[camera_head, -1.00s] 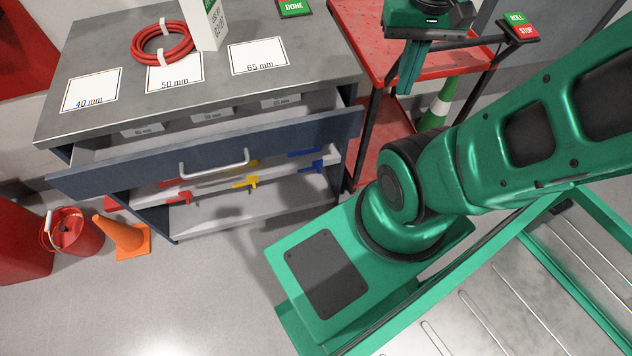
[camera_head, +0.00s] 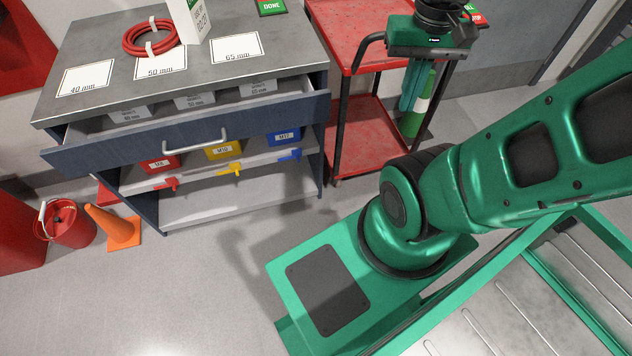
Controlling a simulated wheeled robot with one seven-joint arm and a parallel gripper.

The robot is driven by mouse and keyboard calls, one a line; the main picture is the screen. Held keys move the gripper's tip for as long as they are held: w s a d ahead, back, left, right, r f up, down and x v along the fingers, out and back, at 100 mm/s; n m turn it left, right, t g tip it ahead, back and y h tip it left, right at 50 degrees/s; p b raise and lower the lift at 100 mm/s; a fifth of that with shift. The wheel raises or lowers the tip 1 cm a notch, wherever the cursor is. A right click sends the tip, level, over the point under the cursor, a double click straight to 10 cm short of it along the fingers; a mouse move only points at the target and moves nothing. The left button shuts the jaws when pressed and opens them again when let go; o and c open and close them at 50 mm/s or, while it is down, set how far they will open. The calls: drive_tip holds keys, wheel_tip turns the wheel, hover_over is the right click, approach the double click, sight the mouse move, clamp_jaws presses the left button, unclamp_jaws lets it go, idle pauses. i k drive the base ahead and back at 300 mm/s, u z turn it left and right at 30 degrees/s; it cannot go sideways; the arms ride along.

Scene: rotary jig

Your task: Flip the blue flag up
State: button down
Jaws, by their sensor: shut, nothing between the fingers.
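The blue flag (camera_head: 290,155) is a small blue lever on the front edge of the shelf under the drawer, below the blue bin (camera_head: 284,136) marked M12. It is small in the picture, and its exact tilt is hard to tell. A yellow flag (camera_head: 231,170) and a red flag (camera_head: 168,184) sit to its left on the same edge. My gripper (camera_head: 408,100) is at the upper right, in front of the red cart, with its fingers pointing down. It is shut and empty, well to the right of the blue flag and apart from it.
A drawer (camera_head: 195,136) stands pulled out above the bins and flags, overhanging them. The red cart (camera_head: 360,130) stands right of the cabinet (camera_head: 110,100). An orange cone (camera_head: 112,227) and a red bucket (camera_head: 65,224) stand at the left. The floor before the cabinet is clear.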

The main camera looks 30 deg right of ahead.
sight(295, 153)
drive_tip(key=u, duration=0.05)
drive_tip(key=k, duration=1.7)
drive_tip(key=z, duration=0.5)
drive_tip(key=i, duration=1.5)
